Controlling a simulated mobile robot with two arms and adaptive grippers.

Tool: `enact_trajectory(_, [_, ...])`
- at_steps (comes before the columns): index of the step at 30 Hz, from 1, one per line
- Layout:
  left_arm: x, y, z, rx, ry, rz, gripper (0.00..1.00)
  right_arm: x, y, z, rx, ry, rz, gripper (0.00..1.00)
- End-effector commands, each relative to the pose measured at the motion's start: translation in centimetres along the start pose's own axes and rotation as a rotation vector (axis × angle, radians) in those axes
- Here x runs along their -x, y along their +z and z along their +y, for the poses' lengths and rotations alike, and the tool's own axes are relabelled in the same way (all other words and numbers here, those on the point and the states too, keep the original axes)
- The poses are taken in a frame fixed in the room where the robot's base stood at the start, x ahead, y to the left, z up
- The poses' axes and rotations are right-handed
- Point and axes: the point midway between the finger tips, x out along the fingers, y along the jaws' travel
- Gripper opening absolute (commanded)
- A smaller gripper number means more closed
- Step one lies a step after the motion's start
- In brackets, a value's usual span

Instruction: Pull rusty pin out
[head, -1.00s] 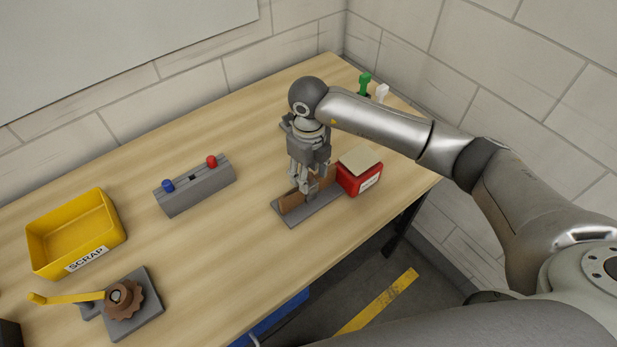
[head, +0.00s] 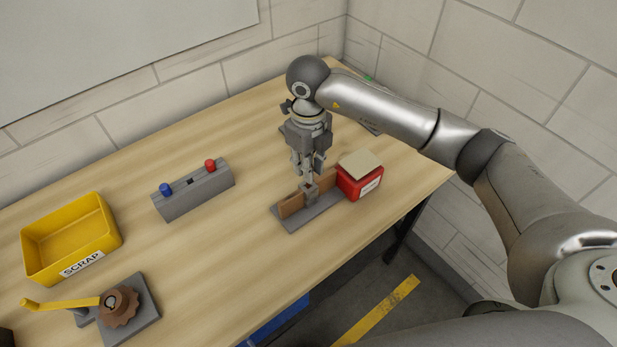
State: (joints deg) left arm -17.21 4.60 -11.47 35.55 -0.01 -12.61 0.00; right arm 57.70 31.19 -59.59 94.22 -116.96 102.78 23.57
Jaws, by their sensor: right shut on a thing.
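My right gripper (head: 309,184) points down over a brown-walled holder on a grey base plate (head: 300,221). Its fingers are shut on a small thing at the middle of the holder. The fingers hide most of that thing, and I cannot tell whether it is the rusty pin. At the lower left, a rusty brown toothed wheel (head: 119,307) sits on a grey plate beside a yellow handle (head: 60,303). No separate rusty pin shows clearly. My left gripper is not in view.
A red box with a beige top (head: 360,182) stands close to the right of the holder. A yellow SCRAP bin (head: 70,240) stands at the left. A grey block (head: 195,190) bears a blue and a red knob. The table between block and holder is clear.

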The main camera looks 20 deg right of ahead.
Motion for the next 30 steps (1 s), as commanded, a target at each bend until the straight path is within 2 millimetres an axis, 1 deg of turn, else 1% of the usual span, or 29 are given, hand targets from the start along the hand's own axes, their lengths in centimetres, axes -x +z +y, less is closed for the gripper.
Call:
enact_trajectory(1, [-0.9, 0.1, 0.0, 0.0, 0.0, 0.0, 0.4, 0.8, 0.1, 0.0, 0.002, -0.003, -0.006, 0.0])
enact_trajectory(3, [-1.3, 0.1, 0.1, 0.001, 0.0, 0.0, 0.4, 2.2, 0.1, 0.0, 0.002, -0.002, -0.005, 0.0])
enact_trajectory(6, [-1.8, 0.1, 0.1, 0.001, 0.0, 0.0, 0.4, 4.0, 0.1, 0.0, 0.001, -0.002, -0.004, 0.0])
enact_trajectory(10, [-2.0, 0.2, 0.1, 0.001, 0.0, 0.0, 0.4, 5.5, 0.0, 0.0, 0.001, -0.001, -0.002, 0.0])
enact_trajectory(15, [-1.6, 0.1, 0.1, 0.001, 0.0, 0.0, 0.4, 6.8, 0.0, 0.0, 0.001, 0.0, 0.001, 0.0])
enact_trajectory(30, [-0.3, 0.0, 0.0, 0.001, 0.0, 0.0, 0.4, 9.3, 0.0, 0.0, 0.0, -0.001, 0.001, 0.0])
